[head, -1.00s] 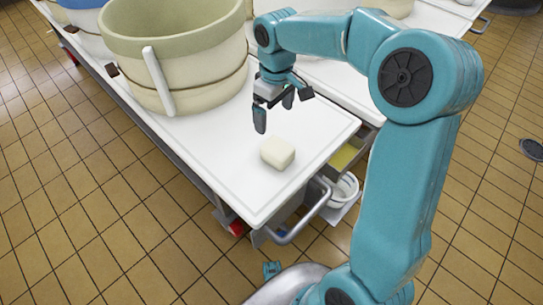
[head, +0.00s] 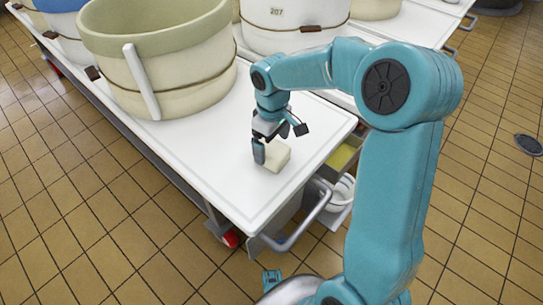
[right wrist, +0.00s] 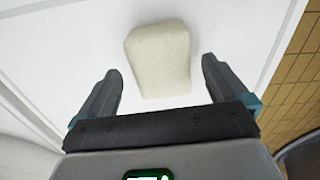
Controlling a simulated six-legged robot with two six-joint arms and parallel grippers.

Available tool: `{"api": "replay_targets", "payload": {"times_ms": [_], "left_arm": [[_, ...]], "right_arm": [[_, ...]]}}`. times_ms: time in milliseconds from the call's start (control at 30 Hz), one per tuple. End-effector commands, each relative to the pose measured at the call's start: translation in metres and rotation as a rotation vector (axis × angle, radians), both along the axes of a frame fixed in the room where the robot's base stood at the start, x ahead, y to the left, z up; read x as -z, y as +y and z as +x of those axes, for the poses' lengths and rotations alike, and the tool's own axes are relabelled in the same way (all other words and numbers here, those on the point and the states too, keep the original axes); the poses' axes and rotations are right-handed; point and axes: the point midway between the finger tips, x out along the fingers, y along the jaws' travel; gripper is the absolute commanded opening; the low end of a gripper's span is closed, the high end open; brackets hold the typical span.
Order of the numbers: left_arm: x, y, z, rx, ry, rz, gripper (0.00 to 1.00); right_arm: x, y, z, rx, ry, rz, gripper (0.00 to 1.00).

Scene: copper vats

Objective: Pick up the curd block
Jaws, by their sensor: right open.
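The curd block (head: 277,158) is a small cream-white block with rounded edges on the white table top, near the table's front end. It also shows in the right wrist view (right wrist: 158,58), between and just beyond the fingertips. My right gripper (head: 270,148) is open and reaches down over the block, with one finger beside its left side. In the right wrist view its two fingers (right wrist: 160,78) stand apart, with a gap to the block on each side. The far finger is partly hidden in the head view. My left gripper is not in view.
The white table (head: 222,185) has bare room left of the block. A large cream tub (head: 165,65) with a white upright handle stands behind it, and another tub marked 207 (head: 290,20) stands further back. A metal handle (head: 300,222) juts from the table's front end.

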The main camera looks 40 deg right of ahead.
Motion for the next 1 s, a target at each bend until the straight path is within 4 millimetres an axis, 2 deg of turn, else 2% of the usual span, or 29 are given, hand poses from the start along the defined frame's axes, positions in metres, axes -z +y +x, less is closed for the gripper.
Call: {"api": "replay_targets", "payload": {"times_ms": [33,133,367,400,600,867,1000], "left_arm": [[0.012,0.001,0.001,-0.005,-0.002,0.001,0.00],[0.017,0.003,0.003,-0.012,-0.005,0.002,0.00],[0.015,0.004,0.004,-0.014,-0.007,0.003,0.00],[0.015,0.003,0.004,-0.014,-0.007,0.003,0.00],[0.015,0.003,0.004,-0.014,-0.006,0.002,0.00],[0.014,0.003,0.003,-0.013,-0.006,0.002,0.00],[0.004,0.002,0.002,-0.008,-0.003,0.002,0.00]], "right_arm": [[0.016,0.002,-0.001,-0.001,0.003,0.000,1.00],[0.030,0.002,-0.001,-0.001,0.002,0.001,1.00],[0.032,0.002,0.001,0.000,-0.001,0.001,1.00],[0.032,0.002,0.000,0.000,0.000,0.001,0.97],[0.032,0.002,0.000,0.000,0.000,0.001,0.32],[0.028,0.002,0.001,0.000,-0.002,0.000,0.32],[0.008,0.001,0.001,0.000,-0.004,-0.001,0.32]]}}
